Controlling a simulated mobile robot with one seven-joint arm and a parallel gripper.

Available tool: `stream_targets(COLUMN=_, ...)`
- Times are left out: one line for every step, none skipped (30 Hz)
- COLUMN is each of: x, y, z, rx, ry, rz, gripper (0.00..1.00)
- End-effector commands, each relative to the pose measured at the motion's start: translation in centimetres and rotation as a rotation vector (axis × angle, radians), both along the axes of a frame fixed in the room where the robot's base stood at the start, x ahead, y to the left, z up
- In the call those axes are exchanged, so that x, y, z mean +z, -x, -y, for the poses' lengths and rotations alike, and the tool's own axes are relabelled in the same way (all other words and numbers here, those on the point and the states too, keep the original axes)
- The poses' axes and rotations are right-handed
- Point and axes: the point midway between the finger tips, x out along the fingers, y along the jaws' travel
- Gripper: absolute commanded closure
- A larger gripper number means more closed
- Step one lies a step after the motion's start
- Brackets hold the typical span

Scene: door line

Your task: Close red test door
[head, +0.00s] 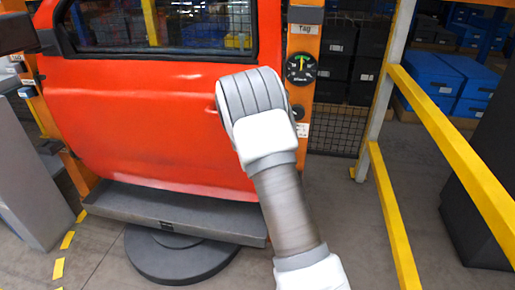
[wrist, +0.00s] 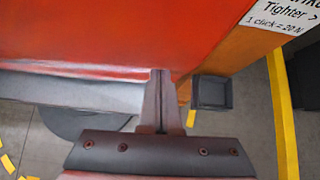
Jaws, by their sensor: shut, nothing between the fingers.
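The red test door (head: 140,115), with a dark-framed window in its upper part, fills the left half of the head view. Its right part is partly hidden behind my arm. In the wrist view the red door panel (wrist: 90,40) spans the top left, beside an orange post (wrist: 225,40). I cannot tell whether the door is flush or slightly ajar. My gripper (wrist: 160,75) is shut and empty, its fingertips over the lower right of the door panel in the wrist view. I cannot tell whether they touch it. In the head view the gripper is hidden behind my arm.
An orange post (head: 303,40) carries a round gauge (head: 301,67). A grey sill (head: 170,212) and a dark round base (head: 180,258) lie below the door. Yellow rails (head: 440,125) stand at right, with blue bins (head: 430,75) behind. Grey floor shows between.

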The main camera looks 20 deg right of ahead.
Motion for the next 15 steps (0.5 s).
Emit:
stream_targets(x=0.1, y=0.0, z=-0.4, rx=0.002, ry=-0.001, rz=-0.001, gripper=1.0)
stream_targets(x=0.3, y=0.2, z=-0.6, rx=0.003, ry=-0.002, rz=0.0, gripper=1.0)
stream_targets(x=1.1, y=0.8, z=-1.0, rx=0.004, ry=-0.002, rz=0.0, gripper=1.0)
stream_targets(x=1.5, y=1.2, z=-1.3, rx=0.004, ry=-0.002, rz=0.001, gripper=1.0)
stream_targets(x=1.9, y=1.6, z=-1.5, rx=0.004, ry=-0.003, rz=0.0, gripper=1.0)
stream_targets(x=2.5, y=2.1, z=-1.8, rx=0.005, ry=-0.003, rz=0.001, gripper=1.0)
stream_targets(x=2.9, y=2.5, z=-2.1, rx=0.005, ry=-0.003, rz=0.001, gripper=1.0)
stream_targets(x=3.3, y=2.9, z=-2.3, rx=0.005, ry=-0.004, rz=0.0, gripper=1.0)
stream_targets(x=3.8, y=3.4, z=-2.6, rx=0.005, ry=-0.004, rz=0.0, gripper=1.0)
stream_targets(x=4.2, y=3.7, z=-2.8, rx=0.004, ry=-0.004, rz=0.001, gripper=1.0)
stream_targets(x=4.6, y=4.1, z=-3.0, rx=0.004, ry=-0.003, rz=0.0, gripper=1.0)
stream_targets(x=5.0, y=4.5, z=-3.3, rx=0.005, ry=-0.004, rz=0.0, gripper=1.0)
stream_targets(x=5.3, y=4.8, z=-3.5, rx=0.005, ry=-0.004, rz=0.0, gripper=1.0)
stream_targets(x=5.6, y=5.1, z=-3.6, rx=0.005, ry=-0.004, rz=0.0, gripper=1.0)
stream_targets(x=5.9, y=5.4, z=-3.8, rx=0.004, ry=-0.005, rz=0.0, gripper=1.0)
